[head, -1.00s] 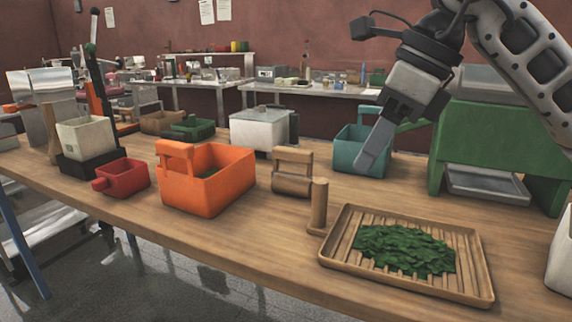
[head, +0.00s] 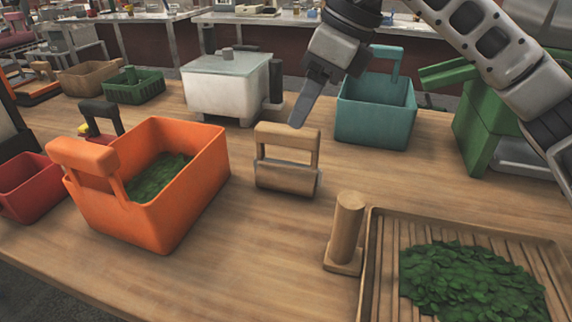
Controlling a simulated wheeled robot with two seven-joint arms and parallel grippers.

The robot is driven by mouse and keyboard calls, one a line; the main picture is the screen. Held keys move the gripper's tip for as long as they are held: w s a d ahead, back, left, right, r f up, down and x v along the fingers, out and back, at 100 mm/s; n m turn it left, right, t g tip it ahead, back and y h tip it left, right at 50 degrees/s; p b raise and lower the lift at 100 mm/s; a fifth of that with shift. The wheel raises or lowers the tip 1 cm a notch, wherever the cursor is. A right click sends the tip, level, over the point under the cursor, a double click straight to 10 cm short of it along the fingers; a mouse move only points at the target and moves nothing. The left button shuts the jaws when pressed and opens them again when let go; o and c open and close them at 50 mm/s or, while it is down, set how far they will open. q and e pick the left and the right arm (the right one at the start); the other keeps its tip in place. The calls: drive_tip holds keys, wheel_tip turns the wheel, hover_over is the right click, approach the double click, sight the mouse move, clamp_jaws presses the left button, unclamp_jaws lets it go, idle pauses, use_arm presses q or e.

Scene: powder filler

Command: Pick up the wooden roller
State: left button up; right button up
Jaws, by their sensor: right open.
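The wooden roller (head: 287,160) stands on the table in the middle of the head view, its frame handle on top and its cylinder low down. My right gripper (head: 301,122) comes in from the top right. It is open and empty, and its fingers point down at the top of the roller's handle. One finger overlaps the handle's upper edge in the picture; I cannot tell whether it touches. My left gripper is not in view.
An orange bin (head: 150,190) with green leaves stands left of the roller. A teal bin (head: 375,112) and a white box (head: 228,85) stand behind. A wooden post (head: 346,228) and a slatted tray (head: 375,285) with leaves are at front right. Bare table lies before the roller.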

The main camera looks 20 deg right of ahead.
sight(289, 128)
drive_tip(key=x, duration=0.8)
drive_tip(key=shift+w+a+f, duration=0.1)
drive_tip(key=shift+w+a, duration=0.2)
drive_tip(key=shift+w, duration=0.05)
clamp_jaws()
